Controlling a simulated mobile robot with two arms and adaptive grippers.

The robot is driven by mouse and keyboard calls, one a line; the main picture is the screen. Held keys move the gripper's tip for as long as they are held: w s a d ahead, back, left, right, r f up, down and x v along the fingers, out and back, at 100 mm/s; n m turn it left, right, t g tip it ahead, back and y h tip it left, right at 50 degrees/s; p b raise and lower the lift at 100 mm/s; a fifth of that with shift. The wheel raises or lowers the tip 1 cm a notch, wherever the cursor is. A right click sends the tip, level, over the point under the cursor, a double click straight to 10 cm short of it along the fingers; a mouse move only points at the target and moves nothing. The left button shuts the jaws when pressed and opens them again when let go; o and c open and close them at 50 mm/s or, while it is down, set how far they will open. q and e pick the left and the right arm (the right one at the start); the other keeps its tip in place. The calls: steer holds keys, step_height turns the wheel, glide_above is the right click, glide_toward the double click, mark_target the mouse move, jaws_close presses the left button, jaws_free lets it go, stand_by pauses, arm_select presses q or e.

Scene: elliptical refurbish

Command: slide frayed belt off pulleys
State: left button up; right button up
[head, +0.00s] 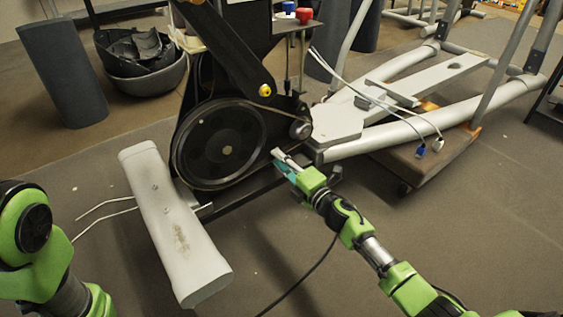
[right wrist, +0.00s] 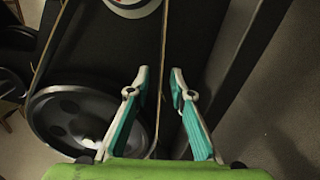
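The frayed belt (head: 246,101) shows as a thin line around the large black pulley (head: 222,146) and toward the small silver-capped pulley (head: 300,129). My right gripper (head: 278,158) is just below the small pulley, beside the lower run of the belt. In the right wrist view, its teal-padded fingers (right wrist: 159,76) are open, with a strand of belt (right wrist: 162,50) passing between them. I cannot tell whether either finger touches it. A round wheel with holes (right wrist: 75,112) shows beside the left finger. Of my left arm, only links show at the left edge; its gripper is out of view.
A long white foot tube (head: 170,220) lies in front of the machine. White frame rails (head: 400,133) and loose cables are at right. A black bin (head: 140,60) and a dark cylinder (head: 62,72) stand at back left. Floor at front right is mostly clear.

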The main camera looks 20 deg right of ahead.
steer(key=shift+w+a, duration=0.25)
steer(key=shift+w, duration=0.45)
stand_by(0.3)
jaws_close()
